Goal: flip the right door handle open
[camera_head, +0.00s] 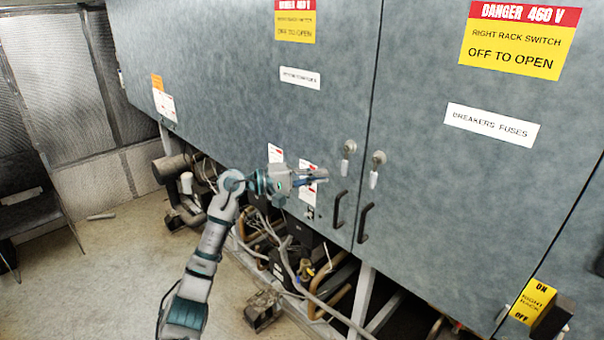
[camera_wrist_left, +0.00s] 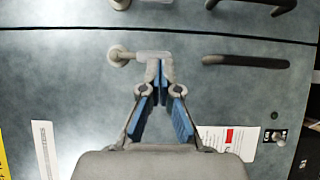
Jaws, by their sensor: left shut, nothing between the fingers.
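The right door carries a small light turning handle (camera_head: 376,168) on a round base, its lever hanging down. It shows at the top edge of the left wrist view (camera_wrist_left: 120,4), partly cut off. The left door has a matching handle (camera_head: 347,158), also hanging down; it appears in the left wrist view (camera_wrist_left: 121,55). My left gripper (camera_head: 324,174) is shut and empty, just left of the left door's handle. In the left wrist view its fingertips (camera_wrist_left: 157,68) overlap that handle's lever; I cannot tell whether they touch. My right gripper is not in view.
Black pull handles stick out below the turning handles, on the left door (camera_head: 338,209) and right door (camera_head: 364,223). A black switch box (camera_head: 552,318) protrudes at lower right. Pipes and cables (camera_head: 300,265) lie under the cabinet. Open floor (camera_head: 110,270) is at left.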

